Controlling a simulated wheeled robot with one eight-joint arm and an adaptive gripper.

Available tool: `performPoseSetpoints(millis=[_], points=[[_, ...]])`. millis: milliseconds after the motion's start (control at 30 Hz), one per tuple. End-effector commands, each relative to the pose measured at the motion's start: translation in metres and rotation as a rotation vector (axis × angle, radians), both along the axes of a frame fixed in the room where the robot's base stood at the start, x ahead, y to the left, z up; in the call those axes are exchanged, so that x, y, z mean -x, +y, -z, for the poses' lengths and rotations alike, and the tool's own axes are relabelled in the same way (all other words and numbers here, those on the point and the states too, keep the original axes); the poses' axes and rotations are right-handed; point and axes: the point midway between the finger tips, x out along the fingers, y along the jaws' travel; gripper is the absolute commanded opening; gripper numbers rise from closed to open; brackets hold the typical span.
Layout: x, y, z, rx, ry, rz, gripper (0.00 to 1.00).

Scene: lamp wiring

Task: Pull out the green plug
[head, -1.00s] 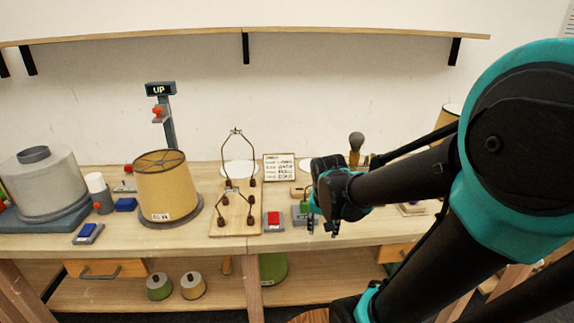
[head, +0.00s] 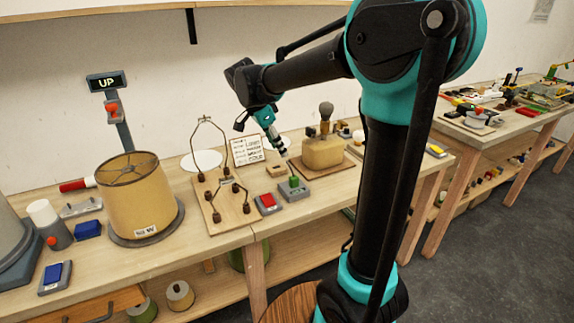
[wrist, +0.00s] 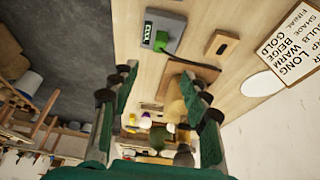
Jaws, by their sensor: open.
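The green plug (head: 294,181) stands upright in a grey socket box (head: 298,193) near the front of the bench. My gripper (head: 282,149) is above the bench, a little above and left of the plug in the head view. In the wrist view its two fingers (wrist: 160,84) are spread apart with nothing gripped between them. The plug lies beyond the fingertips, apart from them.
A red button box (head: 268,203) sits just left of the socket. A wooden board with lamp frames (head: 237,216) and a beige lampshade (head: 137,193) stand further left. A beige block (head: 322,152) with a bulb stands to the right. A lettered card (head: 246,151) stands behind.

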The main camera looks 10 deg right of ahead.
Motion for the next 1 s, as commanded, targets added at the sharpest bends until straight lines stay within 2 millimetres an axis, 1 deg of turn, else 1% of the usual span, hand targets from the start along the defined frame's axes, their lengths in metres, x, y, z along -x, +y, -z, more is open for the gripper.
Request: performPoseSetpoints(millis=[700,900,1000], points=[[-0.015,-0.046,0.117,-0.001,0.000,-0.001,0.47],[-0.018,-0.055,0.139,-0.001,0.000,0.000,0.47],[-0.018,-0.058,0.146,-0.001,0.001,-0.002,0.47]])
